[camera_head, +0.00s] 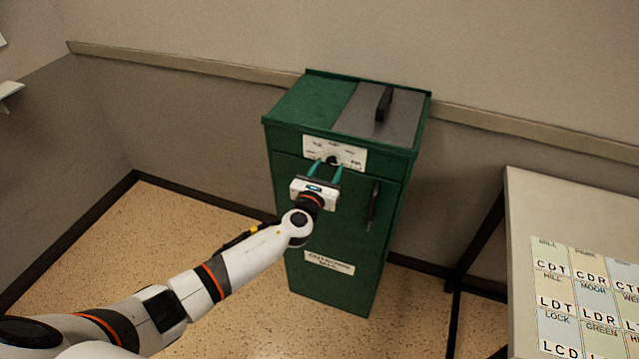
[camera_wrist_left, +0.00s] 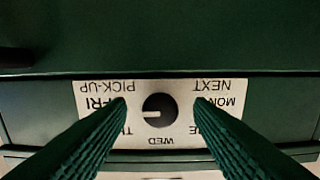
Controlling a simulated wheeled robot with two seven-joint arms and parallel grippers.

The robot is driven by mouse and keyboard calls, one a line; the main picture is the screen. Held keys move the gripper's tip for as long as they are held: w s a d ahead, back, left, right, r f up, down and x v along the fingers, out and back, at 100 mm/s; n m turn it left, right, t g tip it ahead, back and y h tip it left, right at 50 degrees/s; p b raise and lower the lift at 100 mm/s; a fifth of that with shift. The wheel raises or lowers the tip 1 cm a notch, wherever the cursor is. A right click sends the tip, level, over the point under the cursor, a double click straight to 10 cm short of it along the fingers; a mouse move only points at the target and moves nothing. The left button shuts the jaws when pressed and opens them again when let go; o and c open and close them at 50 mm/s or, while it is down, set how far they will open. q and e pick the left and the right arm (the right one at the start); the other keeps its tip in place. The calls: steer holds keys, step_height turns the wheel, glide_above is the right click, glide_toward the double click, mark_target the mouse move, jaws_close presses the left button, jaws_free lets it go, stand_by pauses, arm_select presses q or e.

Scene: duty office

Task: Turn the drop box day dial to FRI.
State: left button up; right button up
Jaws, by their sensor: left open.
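The day dial (camera_head: 332,160) is a small black knob on a white label plate (camera_head: 309,147) at the top front of the green drop box (camera_head: 330,228). My left gripper (camera_head: 329,166) is open in front of the plate. In the left wrist view its teal fingertips (camera_wrist_left: 162,103) are on either side of the dial (camera_wrist_left: 160,108), with gaps to it. The wrist view is inverted, with MON at right and FRI at left. The dial's white mark points left, toward the FRI and THU side; I cannot tell exactly which. The fingers partly hide THU and TUE.
The box has a grey lid with a black handle (camera_head: 383,104), a dark front handle (camera_head: 373,205) and a lower label (camera_head: 329,263). A table (camera_head: 560,205) with lettered cards stands at right. The wall is close behind the box.

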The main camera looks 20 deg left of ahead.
arm_select(q)
steer(key=s, duration=1.1)
steer(key=shift+s+a, duration=0.15)
steer(key=shift+a, duration=0.1)
steer(key=s+a+f+n+g+y, duration=0.1)
steer(key=s+a+f+n+g, duration=0.15)
steer(key=s+f+n, duration=0.6)
steer(key=s+a+f+n+g, duration=0.1)
steer(key=a+f+n+g, duration=0.2)
steer(key=f, duration=1)
steer(key=s+a+f+n+g+y, duration=0.1)
steer(key=s+f+n+g, duration=0.35)
steer(key=f, duration=0.65)
steer(key=s+d+f+n+g, duration=0.1)
steer(key=s+f+n, duration=0.4)
steer(key=s, duration=0.6)
steer(key=s+d+f+n+g+h, duration=0.1)
steer(key=s+f+n+g, duration=0.2)
steer(key=s, duration=0.8)
steer(key=s+d+f+n+g, duration=0.1)
steer(key=s+f+n+g, duration=0.2)
steer(key=s+f+n, duration=0.5)
steer(key=s+n, duration=0.2)
steer(key=s, duration=0.2)
